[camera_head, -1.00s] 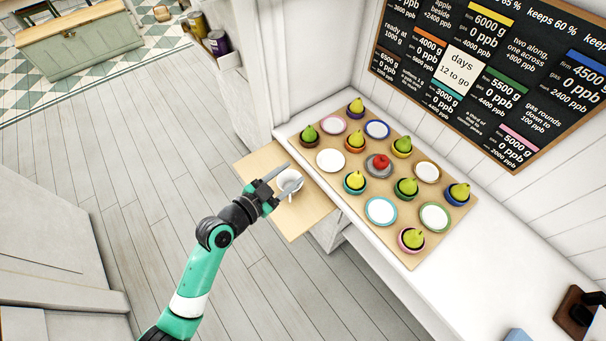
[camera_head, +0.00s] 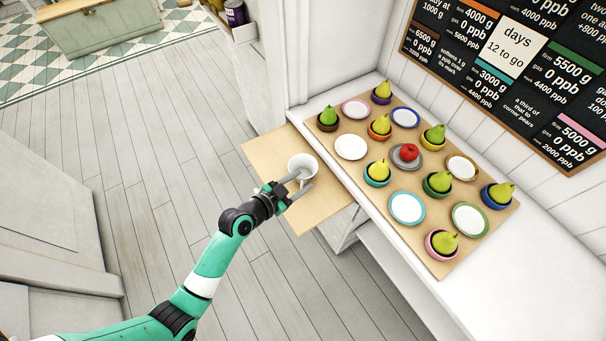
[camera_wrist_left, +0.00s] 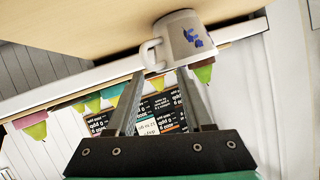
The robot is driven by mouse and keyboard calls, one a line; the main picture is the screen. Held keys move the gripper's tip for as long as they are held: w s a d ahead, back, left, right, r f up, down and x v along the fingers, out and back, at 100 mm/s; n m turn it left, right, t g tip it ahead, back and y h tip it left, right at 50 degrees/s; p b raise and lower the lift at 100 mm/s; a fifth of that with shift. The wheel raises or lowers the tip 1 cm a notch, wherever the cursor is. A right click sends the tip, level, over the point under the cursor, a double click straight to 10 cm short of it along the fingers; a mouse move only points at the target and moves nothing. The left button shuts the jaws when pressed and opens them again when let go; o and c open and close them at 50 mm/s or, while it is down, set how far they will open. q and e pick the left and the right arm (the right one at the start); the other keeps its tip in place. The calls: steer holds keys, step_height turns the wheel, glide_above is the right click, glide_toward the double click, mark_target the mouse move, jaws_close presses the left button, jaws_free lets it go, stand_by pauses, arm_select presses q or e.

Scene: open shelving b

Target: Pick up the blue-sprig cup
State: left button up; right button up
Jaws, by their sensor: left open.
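The white cup (camera_head: 305,161) stands upright on a pale wooden pull-out board (camera_head: 268,150). Its blue sprig shows on the cup's side in the left wrist view (camera_wrist_left: 190,42), where the picture is turned over; its handle (camera_wrist_left: 149,54) faces my gripper. My left gripper (camera_head: 304,180) is open at the near side of the cup. In the wrist view its fingertips (camera_wrist_left: 161,72) lie on either side of the handle, with nothing clamped between them. Whether a finger touches the cup I cannot tell. My right gripper is not in view.
A wooden board (camera_head: 447,266) on the white counter (camera_head: 470,300) holds several pears in coloured bowls, several plates and a red apple (camera_head: 408,152). A chalkboard (camera_head: 500,60) hangs behind. The floor (camera_head: 180,160) left of the pull-out board is clear.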

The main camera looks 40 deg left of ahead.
mark_target(311, 177)
arm_select(q)
steer(key=shift+w+f, duration=0.15)
steer(key=shift+w, duration=0.1)
steer(key=b+x, duration=0.2)
steer(key=x, duration=0.2)
steer(key=shift+w, duration=0.4)
jaws_close()
